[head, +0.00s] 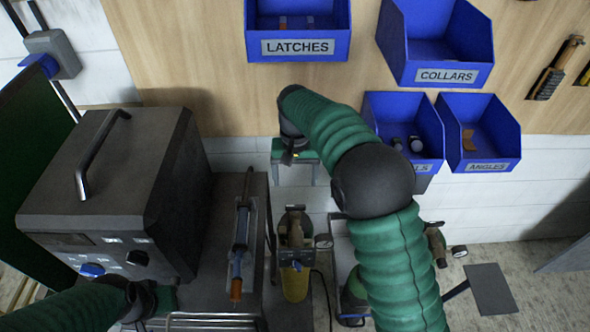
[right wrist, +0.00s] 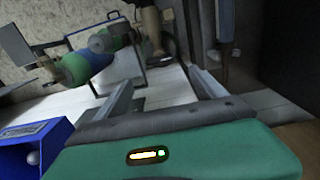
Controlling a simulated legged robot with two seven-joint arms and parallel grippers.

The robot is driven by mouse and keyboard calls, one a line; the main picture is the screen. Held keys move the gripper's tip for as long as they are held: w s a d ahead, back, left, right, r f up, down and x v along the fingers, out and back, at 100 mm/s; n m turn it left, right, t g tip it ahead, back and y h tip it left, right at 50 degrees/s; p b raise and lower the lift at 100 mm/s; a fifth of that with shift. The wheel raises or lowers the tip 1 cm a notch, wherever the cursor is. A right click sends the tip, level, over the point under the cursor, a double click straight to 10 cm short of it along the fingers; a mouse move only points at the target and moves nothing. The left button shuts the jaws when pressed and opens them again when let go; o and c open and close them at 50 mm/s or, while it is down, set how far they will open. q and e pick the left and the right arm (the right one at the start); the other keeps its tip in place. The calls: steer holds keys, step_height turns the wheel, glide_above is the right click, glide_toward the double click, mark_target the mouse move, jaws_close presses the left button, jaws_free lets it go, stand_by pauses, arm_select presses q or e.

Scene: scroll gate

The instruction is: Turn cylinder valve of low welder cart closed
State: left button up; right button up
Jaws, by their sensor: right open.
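The welder cart (head: 215,275) stands at the lower left with a grey welder box (head: 110,180) on it. My right gripper (head: 295,178) is open and empty, above and beyond this fitting, near the wall. In the right wrist view its two fingers (right wrist: 165,88) are spread with nothing between them. A brass-coloured fitting also shows beyond them (right wrist: 150,22); I cannot tell which one. My left gripper (head: 155,300) is beside the welder box, its fingers unclear.
Blue bins labelled LATCHES (head: 297,47) and COLLARS (head: 446,74) hang on the wooden wall panel, with more bins below. A second brass fitting (head: 436,245) with a gauge (head: 459,251) stands right of my right arm. A torch-like tool (head: 240,240) lies on the cart.

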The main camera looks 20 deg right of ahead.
step_height(320, 180, up, 5)
steer(key=shift+f, duration=0.15)
stand_by(0.3)
steer(key=s+d+f+n+t+b, duration=0.1)
steer(key=s+f, duration=0.5)
steer(key=s, duration=0.5)
steer(key=s+d+f+n+t+b, duration=0.1)
steer(key=s+f+n, duration=0.1)
steer(key=s+f, duration=0.4)
steer(key=s, duration=0.5)
steer(key=shift+s+d+f+t, duration=0.25)
steer(key=shift+d+f+t, duration=0.05)
steer(key=shift+f, duration=0.1)
steer(key=shift+w, duration=0.1)
